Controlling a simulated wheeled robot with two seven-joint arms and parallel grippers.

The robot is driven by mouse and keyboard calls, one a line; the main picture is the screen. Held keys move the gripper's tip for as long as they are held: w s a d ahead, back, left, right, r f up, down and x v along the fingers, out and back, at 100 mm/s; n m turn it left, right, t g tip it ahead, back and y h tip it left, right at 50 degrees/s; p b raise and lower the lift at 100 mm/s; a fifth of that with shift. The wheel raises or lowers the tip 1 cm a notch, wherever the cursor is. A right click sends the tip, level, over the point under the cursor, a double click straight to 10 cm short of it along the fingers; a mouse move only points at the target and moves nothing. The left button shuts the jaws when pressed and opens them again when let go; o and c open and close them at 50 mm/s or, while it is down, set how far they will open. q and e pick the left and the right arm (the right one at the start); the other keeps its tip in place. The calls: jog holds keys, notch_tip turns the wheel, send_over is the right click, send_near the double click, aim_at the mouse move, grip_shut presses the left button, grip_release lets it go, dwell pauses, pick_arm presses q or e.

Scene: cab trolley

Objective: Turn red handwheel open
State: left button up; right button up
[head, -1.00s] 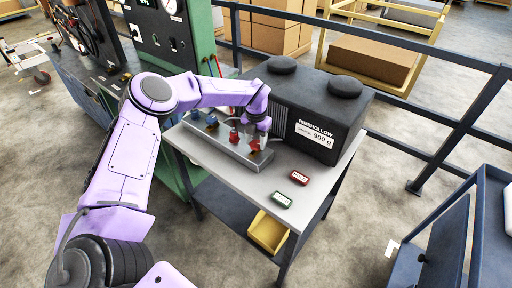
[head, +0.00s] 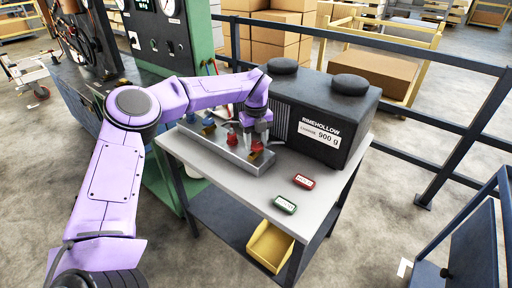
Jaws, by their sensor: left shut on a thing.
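A grey metal manifold box (head: 213,146) lies on a light-topped trolley (head: 240,190). Small valve parts stand on it, a blue one (head: 208,123) at the left and red ones toward the right. The red handwheel (head: 232,139) shows only in part beside my fingers. My left gripper (head: 252,137) reaches down over the right part of the manifold and is shut on a red part there, which looks like the handwheel. The fingers and wrist hide much of the grip, so I cannot tell how far the wheel is turned. My right gripper is out of view.
A black RIMEHOLLOW box (head: 345,115) stands close behind and right of the gripper. A red tag block (head: 304,181) and a green one (head: 285,204) lie on the clear front of the trolley top. A yellow bin (head: 270,247) sits below. A dark railing (head: 440,125) runs behind.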

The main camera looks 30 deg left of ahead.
aim_at(256, 144)
pick_arm(q)
jog(key=shift+n+b, duration=0.85)
jog(key=shift+n, duration=0.15)
jog(key=o, duration=1)
jog(key=shift+o, duration=0.2)
notch_tip(256, 144, up, 10)
jog(key=shift+r, duration=0.25)
